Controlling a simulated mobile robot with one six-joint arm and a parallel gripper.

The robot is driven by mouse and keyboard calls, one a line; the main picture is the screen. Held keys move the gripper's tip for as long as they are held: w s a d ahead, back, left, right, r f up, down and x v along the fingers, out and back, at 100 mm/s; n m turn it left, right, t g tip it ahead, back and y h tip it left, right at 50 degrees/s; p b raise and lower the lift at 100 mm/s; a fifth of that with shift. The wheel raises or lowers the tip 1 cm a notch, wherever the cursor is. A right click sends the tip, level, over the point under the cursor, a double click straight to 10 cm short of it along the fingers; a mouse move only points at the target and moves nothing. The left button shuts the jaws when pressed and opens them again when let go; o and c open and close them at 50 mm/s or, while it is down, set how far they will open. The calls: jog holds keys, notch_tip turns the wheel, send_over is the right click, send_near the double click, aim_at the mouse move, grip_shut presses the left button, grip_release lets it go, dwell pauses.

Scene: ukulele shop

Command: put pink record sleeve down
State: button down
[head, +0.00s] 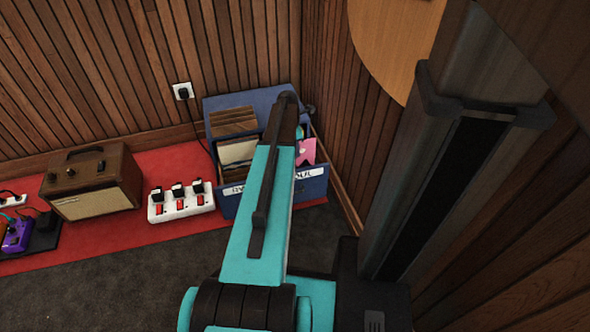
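A pink record sleeve (306,152) shows at the right side of a blue record crate (313,190), just right of my arm. Only part of it is visible, and my arm link covers the rest. I cannot tell if it rests in the crate or hangs above it. My arm reaches over the crate, with its dark wrist end near the crate's back edge. My gripper's fingers are hidden behind the arm, so I cannot see whether they touch the sleeve.
Brown sleeves (233,121) fill the crate's left part. A white power strip (181,202) and a brown amplifier (92,182) stand left of it on a red strip. Wood-slat walls close in behind and right. A round wooden top (395,40) overhangs at upper right.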

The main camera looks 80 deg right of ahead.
jog(key=shift+f, duration=0.85)
notch_tip(320, 180, down, 5)
jog(key=b, duration=0.2)
jog(key=shift+b, duration=0.4)
jog(key=shift+f+p, duration=0.3)
jog(key=shift+f, duration=0.3)
jog(key=c, duration=2)
grip_release()
jog(key=shift+r, duration=0.15)
